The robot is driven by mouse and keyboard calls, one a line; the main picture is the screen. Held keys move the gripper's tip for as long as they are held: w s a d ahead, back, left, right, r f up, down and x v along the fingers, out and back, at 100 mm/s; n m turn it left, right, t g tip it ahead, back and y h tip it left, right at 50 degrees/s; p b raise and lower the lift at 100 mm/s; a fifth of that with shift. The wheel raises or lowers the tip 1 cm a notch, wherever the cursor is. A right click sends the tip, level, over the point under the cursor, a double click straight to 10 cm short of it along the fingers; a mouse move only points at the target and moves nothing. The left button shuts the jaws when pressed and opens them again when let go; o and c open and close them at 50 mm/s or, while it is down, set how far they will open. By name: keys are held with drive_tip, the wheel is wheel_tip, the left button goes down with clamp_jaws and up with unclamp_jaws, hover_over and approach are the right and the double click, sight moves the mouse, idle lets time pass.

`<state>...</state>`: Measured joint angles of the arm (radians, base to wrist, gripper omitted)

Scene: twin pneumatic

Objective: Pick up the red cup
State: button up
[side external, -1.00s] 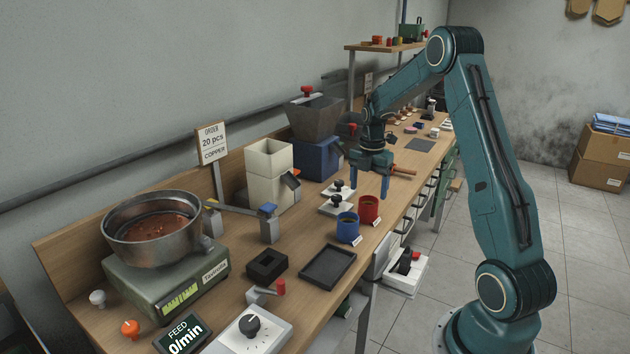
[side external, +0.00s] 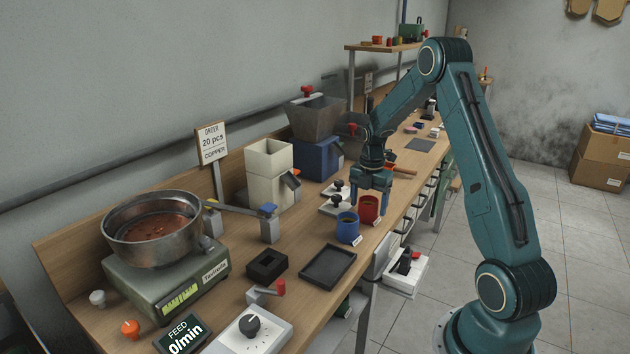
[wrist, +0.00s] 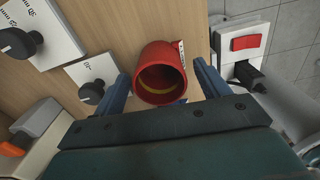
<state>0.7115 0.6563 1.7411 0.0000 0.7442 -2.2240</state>
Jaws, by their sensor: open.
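The red cup (side external: 369,212) stands upright on the wooden bench, with a small white tag at its base. In the wrist view the cup (wrist: 161,76) shows its open mouth, with a yellowish band inside. My gripper (side external: 370,199) is open over the cup, its fingers pointing down. In the wrist view one finger of my gripper (wrist: 161,84) lies on each side of the cup, with a visible gap at the left. The tips appear level with the cup's upper part, though exact depth is hard to tell.
White units with black knobs (side external: 337,199) are just left. A black tray (side external: 327,266) lies nearer. The bench's right edge is close, with a red-switched box (wrist: 250,44) beyond it.

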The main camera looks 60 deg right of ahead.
drive_tip(key=c, duration=1.1)
drive_tip(key=shift+o, duration=0.2)
drive_tip(key=shift+r, duration=0.15)
wheel_tip(320, 180, up, 20)
idle(0.4)
